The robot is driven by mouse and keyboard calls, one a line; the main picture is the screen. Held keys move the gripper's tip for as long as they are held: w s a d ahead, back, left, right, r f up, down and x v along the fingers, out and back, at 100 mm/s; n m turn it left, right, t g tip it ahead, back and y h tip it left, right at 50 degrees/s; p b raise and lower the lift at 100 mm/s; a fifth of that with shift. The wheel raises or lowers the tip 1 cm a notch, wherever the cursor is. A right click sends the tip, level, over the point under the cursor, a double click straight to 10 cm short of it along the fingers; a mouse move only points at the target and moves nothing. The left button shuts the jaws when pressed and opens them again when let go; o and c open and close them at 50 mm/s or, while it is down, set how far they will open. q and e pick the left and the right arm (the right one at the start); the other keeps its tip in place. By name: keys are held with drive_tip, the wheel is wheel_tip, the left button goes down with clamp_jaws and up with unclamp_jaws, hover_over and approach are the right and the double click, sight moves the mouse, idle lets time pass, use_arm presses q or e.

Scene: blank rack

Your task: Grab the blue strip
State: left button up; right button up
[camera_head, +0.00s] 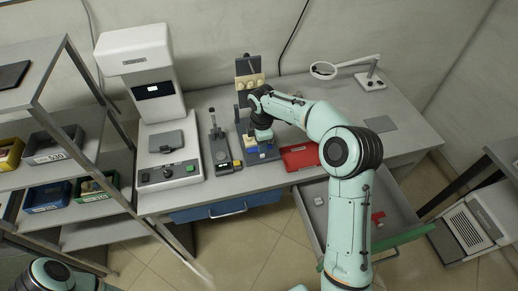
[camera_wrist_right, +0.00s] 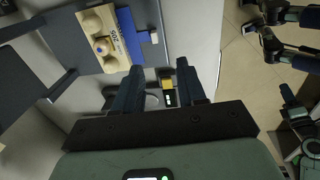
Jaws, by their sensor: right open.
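The blue strip (camera_wrist_right: 129,36) lies along the side of a beige block (camera_wrist_right: 103,38) marked 205 in the right wrist view. In the head view a small blue patch (camera_head: 251,141) shows by the rack, partly hidden by my arm. My right gripper (camera_head: 263,135) is over the rack area on the bench. In the wrist view its two fingers (camera_wrist_right: 160,68) are apart, with nothing held between them. The strip is beyond the fingertips and not touching them. My left gripper is out of view; only part of that arm shows at the lower left.
A red tray (camera_head: 300,157) lies right of the rack. A device with a yellow part (camera_head: 237,163) stands to its left, beside a white machine (camera_head: 168,172). A magnifier lamp (camera_head: 324,70) stands at the back. Shelves with bins (camera_head: 47,197) are left. An open drawer (camera_head: 398,213) juts from the bench.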

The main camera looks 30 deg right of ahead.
hover_over(261, 155)
drive_tip(key=f, duration=0.2)
drive_tip(key=s+f, duration=0.1)
drive_tip(key=f, duration=0.1)
drive_tip(key=shift+a+f, duration=0.1)
drive_tip(key=shift+a, duration=0.3)
drive_tip(key=f, duration=0.3)
drive_tip(key=w+d+f, duration=0.1)
drive_tip(key=f, duration=0.1)
drive_tip(key=shift+s, duration=0.1)
drive_tip(key=shift+c, duration=0.3)
clamp_jaws()
